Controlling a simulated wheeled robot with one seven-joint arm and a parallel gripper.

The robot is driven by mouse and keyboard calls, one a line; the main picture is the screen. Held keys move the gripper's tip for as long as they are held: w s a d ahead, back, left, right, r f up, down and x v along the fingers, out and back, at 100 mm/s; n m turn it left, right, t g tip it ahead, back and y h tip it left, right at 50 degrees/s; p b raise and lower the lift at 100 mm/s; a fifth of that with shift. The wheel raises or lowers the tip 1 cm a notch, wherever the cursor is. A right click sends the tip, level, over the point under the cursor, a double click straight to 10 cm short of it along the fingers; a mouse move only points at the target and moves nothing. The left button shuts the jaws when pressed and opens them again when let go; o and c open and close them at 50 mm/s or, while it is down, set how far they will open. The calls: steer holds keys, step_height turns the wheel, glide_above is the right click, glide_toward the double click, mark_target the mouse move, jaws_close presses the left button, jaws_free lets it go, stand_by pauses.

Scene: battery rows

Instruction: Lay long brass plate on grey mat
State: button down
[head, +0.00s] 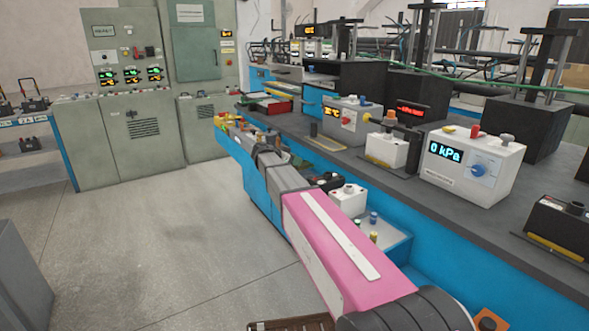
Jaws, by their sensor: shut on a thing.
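My arm reaches from the bottom right toward the blue bench end, and its dark far end is at my gripper (266,152). The fingers and whatever is between them are hidden behind the wrist, so I cannot make out the held thing. I cannot pick out the long brass plate for certain. A thin yellowish strip (378,161) lies in front of a white box on the bench, and another (556,246) lies by a black box at the right. I cannot tell a grey mat apart from the dark grey bench top (455,212).
On the bench stand a white box reading 0 kPa (472,165), a grey box with a display (346,120) and a red tray (268,104). Small coloured things (238,124) crowd the far bench end. Grey cabinets (150,140) stand behind.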

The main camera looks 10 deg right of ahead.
steer(key=shift+f, duration=1.9)
steer(key=c, duration=0.8)
jaws_free()
steer(key=v, duration=1.2)
